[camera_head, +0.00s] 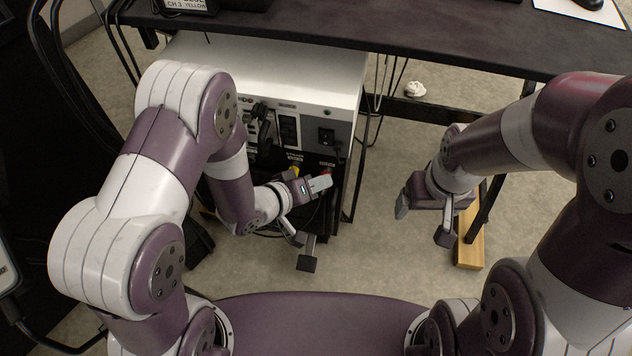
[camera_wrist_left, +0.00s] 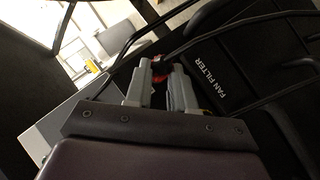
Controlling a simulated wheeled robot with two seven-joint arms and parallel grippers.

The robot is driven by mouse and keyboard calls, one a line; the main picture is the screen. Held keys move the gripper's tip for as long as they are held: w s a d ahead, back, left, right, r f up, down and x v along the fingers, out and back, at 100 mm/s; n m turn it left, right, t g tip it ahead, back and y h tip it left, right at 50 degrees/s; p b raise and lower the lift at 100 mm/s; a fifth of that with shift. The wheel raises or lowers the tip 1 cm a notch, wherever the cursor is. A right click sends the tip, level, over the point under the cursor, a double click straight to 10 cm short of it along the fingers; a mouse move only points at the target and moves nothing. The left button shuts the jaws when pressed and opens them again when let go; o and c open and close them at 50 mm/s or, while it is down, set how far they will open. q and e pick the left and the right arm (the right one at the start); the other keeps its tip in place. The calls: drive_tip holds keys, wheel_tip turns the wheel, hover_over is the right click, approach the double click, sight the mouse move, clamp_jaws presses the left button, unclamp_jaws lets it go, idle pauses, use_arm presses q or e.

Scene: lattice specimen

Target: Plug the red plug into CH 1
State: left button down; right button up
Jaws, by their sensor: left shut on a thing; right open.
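The red plug (camera_wrist_left: 158,75) shows between the fingertips of my left gripper (camera_wrist_left: 162,70) in the left wrist view, partly hidden by the fingers. The gripper is shut on it. In the head view my left gripper (camera_head: 320,183) is at the front of the white equipment cabinet (camera_head: 300,70), close to its lower dark panel. A bit of red shows just beyond the fingers there. A yellow plug or connector (camera_head: 293,171) is on that panel, left of my fingers. The CH 1 socket cannot be made out. My right gripper (camera_head: 402,207) is open and empty, right of the cabinet.
The dark table (camera_head: 420,45) spans above the cabinet. A label card (camera_head: 186,4) reading "CH 2 YELLOW" is at the top left. Black cables and a surface marked FAN FILTER (camera_wrist_left: 215,68) lie near my left gripper.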

use_arm(q)
drive_tip(key=shift+s+a, duration=0.1)
drive_tip(key=shift+s, duration=0.5)
idle(0.5)
drive_tip(key=shift+s+a+p, duration=0.2)
drive_tip(key=shift+s+p, duration=0.15)
drive_tip(key=shift+s, duration=0.7)
drive_tip(key=shift+s+a+p, duration=0.2)
drive_tip(key=shift+s+p, duration=0.1)
drive_tip(key=shift+s, duration=0.75)
